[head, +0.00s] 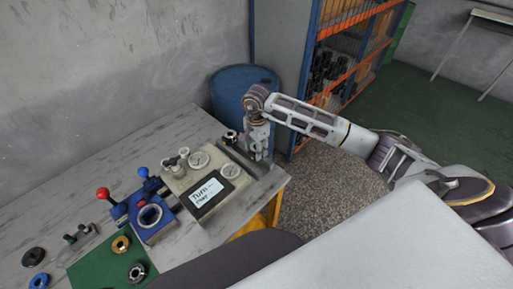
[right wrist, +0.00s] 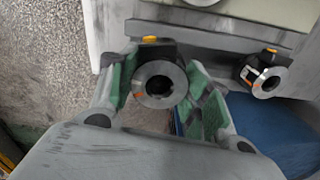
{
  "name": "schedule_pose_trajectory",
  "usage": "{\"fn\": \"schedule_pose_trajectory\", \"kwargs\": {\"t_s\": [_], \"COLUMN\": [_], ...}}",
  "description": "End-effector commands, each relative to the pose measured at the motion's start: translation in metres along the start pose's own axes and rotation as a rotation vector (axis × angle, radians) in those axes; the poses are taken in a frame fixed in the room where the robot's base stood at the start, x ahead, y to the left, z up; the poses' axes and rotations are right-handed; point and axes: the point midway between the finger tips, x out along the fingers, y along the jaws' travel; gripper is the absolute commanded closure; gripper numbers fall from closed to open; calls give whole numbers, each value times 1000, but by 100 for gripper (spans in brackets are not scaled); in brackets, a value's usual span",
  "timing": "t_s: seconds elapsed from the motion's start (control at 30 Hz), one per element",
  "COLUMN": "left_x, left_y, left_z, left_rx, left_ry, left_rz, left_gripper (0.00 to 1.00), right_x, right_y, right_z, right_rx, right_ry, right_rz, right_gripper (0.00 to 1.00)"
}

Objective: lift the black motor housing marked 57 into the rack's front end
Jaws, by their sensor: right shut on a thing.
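My right gripper (right wrist: 160,88) is shut on a black motor housing (right wrist: 139,79) with a round metal bore and a yellow piece on top; green finger pads press on both its sides. Its number is not readable. In the head view my right gripper (head: 258,150) points down at the near right end of the grey rack (head: 262,166), and the held housing is mostly hidden there. In the right wrist view the housing is close to the rack (right wrist: 205,40); I cannot tell whether it is seated. My left gripper is not in view.
A second black housing (right wrist: 260,72) stands at the rack's other end, also visible in the head view (head: 231,137). A gauge panel (head: 205,170) with a sign lies beside the rack. A blue barrel (head: 240,85) stands behind. Blue fixtures and rings occupy the table's left.

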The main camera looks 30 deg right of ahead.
Motion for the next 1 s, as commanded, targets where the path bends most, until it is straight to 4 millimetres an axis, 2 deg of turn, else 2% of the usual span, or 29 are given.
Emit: {"fn": "schedule_pose_trajectory", "kwargs": {"t_s": [1.0], "left_x": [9], "left_y": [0], "left_z": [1], "left_rx": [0], "left_ry": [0], "left_rz": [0], "left_gripper": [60], "right_x": [7], "right_y": [-1], "right_z": [0], "right_rx": [0], "right_ry": [0], "right_rz": [-3], "right_gripper": [96]}}
